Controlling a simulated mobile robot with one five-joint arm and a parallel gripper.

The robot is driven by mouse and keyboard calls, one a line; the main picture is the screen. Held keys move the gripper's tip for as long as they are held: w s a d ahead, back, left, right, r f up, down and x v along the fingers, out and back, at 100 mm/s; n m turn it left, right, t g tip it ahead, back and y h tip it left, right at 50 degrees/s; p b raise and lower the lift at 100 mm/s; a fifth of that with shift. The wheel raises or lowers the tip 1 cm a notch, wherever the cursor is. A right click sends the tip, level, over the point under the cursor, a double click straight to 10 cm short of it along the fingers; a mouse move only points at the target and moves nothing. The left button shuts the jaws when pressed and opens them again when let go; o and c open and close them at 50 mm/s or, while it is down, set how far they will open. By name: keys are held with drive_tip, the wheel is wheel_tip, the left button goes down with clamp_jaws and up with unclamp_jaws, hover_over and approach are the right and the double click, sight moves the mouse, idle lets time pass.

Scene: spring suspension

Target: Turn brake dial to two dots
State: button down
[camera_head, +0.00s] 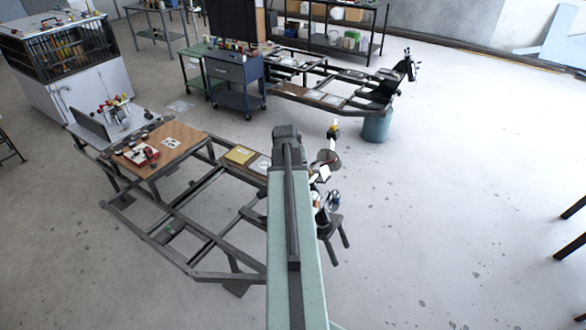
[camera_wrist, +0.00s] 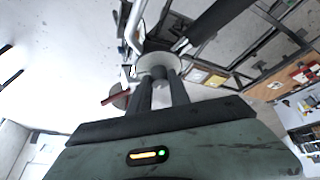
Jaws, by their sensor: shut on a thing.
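In the wrist view, my gripper (camera_wrist: 160,80) has its two dark fingers shut on a pale round part (camera_wrist: 157,60), which appears to be the brake dial. The fingertips hide part of it. No dot marks can be made out on its face. The dial sits among dark and silvery parts of a suspension rig. In the head view, my pale green arm hides the gripper, and small round and metal parts (camera_head: 328,201) show just right of the arm.
A dark metal frame table (camera_head: 180,235) lies left of my arm, with a brown board (camera_head: 178,140) and a yellow plate (camera_head: 239,155). A blue cart (camera_head: 236,75) and a teal bin (camera_head: 376,126) stand farther back. The floor at right is mostly clear.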

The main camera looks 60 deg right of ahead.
drive_tip(key=c, duration=1.2)
unclamp_jaws()
drive_tip(key=shift+r, duration=0.1)
drive_tip(key=p+v, duration=0.7)
drive_tip(key=shift+a+r, duration=0.25)
drive_tip(key=shift+s, duration=0.1)
